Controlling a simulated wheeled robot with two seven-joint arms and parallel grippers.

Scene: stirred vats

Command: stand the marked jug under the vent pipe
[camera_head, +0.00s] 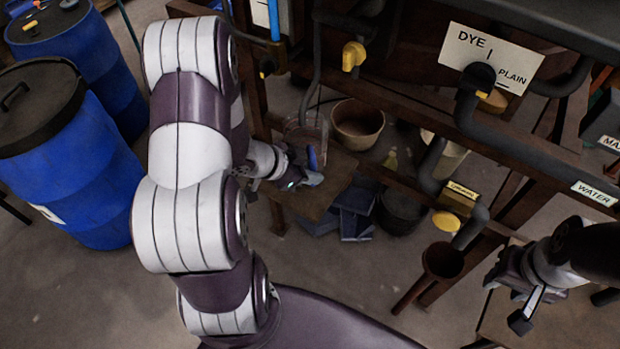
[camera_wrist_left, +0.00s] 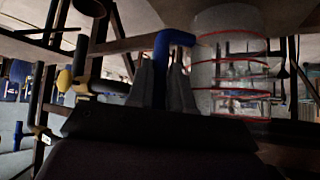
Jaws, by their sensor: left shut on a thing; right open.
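The jug (camera_head: 303,133) is clear, and red rings mark its wall in the left wrist view (camera_wrist_left: 231,75). Its blue handle (camera_wrist_left: 162,62) is between the fingers of my left gripper (camera_wrist_left: 162,90), which is shut on it. In the head view my left gripper (camera_head: 310,176) is at the near side of the jug, over a brown board. The jug looks upright; whether its base touches anything is hidden. A thin grey pipe (camera_head: 318,70) comes down close above the jug; I cannot read a vent label on it. My right gripper (camera_head: 527,306) is open and empty at the lower right.
A tan bowl (camera_head: 358,122) stands just right of the jug. Dark blue blocks (camera_head: 355,212) lie below the brown board (camera_head: 318,196). A pipe frame with yellow valve handles (camera_head: 353,56) and a DYE/PLAIN sign (camera_head: 491,55) is behind. Blue drums (camera_head: 82,185) stand at left.

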